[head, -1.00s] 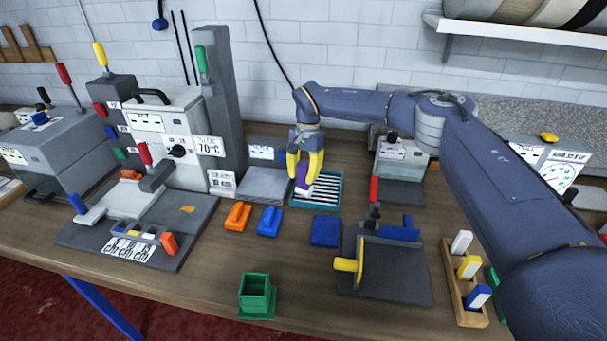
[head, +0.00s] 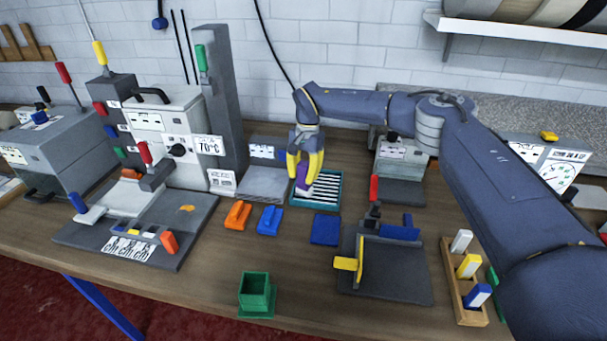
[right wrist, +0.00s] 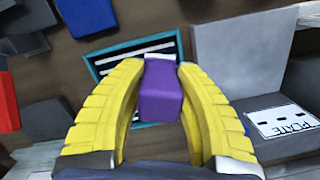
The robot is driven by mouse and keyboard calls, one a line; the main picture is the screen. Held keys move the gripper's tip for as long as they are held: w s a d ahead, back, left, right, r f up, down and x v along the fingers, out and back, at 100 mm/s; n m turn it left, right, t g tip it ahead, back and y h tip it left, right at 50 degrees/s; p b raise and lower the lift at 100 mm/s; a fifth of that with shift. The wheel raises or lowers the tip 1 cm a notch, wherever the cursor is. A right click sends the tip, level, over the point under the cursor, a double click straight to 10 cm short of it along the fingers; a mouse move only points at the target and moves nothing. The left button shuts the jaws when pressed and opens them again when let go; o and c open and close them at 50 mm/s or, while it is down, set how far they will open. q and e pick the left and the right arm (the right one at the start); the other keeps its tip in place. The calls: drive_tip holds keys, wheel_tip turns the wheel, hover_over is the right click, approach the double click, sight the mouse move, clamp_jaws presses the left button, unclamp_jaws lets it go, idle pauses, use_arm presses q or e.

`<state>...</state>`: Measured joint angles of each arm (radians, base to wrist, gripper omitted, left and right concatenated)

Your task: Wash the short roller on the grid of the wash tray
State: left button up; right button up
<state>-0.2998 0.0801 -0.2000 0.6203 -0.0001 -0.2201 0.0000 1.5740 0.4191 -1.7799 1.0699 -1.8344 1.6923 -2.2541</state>
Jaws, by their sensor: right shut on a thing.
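My right gripper (head: 304,180), with yellow fingers, is shut on the purple handle of the short roller (head: 303,176). The handle also shows between the fingers in the right wrist view (right wrist: 160,92). A white part (right wrist: 160,57) shows at its far end. The wash tray (head: 339,190) has a teal rim and a grid of white bars over a dark inside. The roller's low end is over the left part of the grid; I cannot tell whether it touches the bars. My left gripper is not in view.
A grey machine (head: 264,182) stands left of the tray. Orange (head: 237,214) and blue (head: 269,219) blocks and a dark blue pad (head: 325,230) lie in front. A grey fixture (head: 390,275) with a yellow-edged plate stands front right.

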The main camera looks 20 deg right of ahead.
drive_tip(key=shift+f, duration=0.25)
drive_tip(key=shift+d, duration=0.1)
idle(0.3)
drive_tip(key=shift+s+d, duration=0.4)
drive_tip(key=shift+d, duration=0.4)
drive_tip(key=shift+s+d, duration=0.4)
drive_tip(key=shift+d, duration=0.4)
drive_tip(key=shift+s+d+f, duration=0.1)
drive_tip(key=shift+s+d, duration=0.35)
drive_tip(key=shift+d, duration=0.4)
drive_tip(key=shift+s+d+f, duration=0.1)
drive_tip(key=shift+s+d, duration=0.3)
drive_tip(key=shift+d, duration=0.45)
drive_tip(key=shift+a, duration=0.15)
